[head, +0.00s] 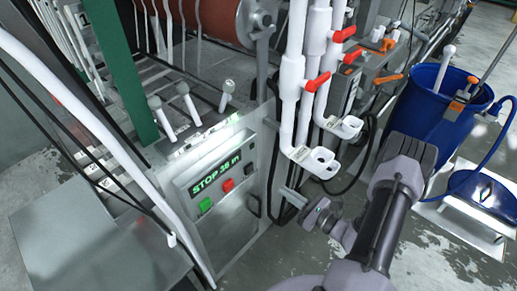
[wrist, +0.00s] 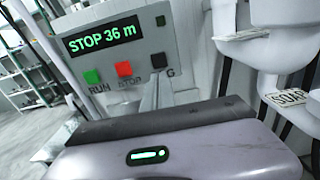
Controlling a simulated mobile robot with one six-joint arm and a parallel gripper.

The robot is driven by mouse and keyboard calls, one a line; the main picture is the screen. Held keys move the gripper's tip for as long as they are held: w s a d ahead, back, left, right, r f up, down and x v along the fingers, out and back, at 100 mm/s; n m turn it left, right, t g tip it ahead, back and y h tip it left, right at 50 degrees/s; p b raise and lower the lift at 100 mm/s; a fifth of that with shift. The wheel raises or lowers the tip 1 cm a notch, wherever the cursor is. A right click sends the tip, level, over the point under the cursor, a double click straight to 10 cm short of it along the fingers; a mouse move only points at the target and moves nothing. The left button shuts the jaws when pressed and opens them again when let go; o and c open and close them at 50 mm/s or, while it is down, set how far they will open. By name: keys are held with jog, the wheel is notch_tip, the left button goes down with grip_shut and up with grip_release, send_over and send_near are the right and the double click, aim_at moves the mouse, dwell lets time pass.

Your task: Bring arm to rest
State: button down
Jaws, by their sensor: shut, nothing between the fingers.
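My gripper (head: 290,194) is shut and empty. It is in front of the grey control panel (head: 234,191), to the right of its buttons and apart from them. In the wrist view the gripper's closed fingers (wrist: 154,90) point up toward the same panel (wrist: 188,45), below the red STOP button (wrist: 124,69). The display (wrist: 103,38) reads STOP 36 m in green. A green RUN button (wrist: 92,77) and a dark button (wrist: 159,58) sit beside the red one. My arm is bent, with its elbow high at the right of the head view.
White pipes with red valve handles (head: 318,81) and white soap cups (head: 313,160) stand close by the gripper. A blue barrel (head: 437,112) and a blue hose stand at the right. A roller (head: 218,18) is behind. Wet floor (head: 440,265) lies open at lower right.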

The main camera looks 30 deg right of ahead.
jog(key=s+a+r+n+g+y, duration=0.3)
jog(key=a+r+n+g+y, duration=0.3)
jog(key=a+r+n+g, duration=1.1)
jog(key=s+a+r+n+t+h, duration=0.5)
jog(key=s+r+n+h, duration=0.5)
jog(key=s+r, duration=0.2)
jog(key=shift+a+n+t, duration=0.3)
jog(key=shift+a, duration=0.3)
jog(key=shift+s, duration=0.1)
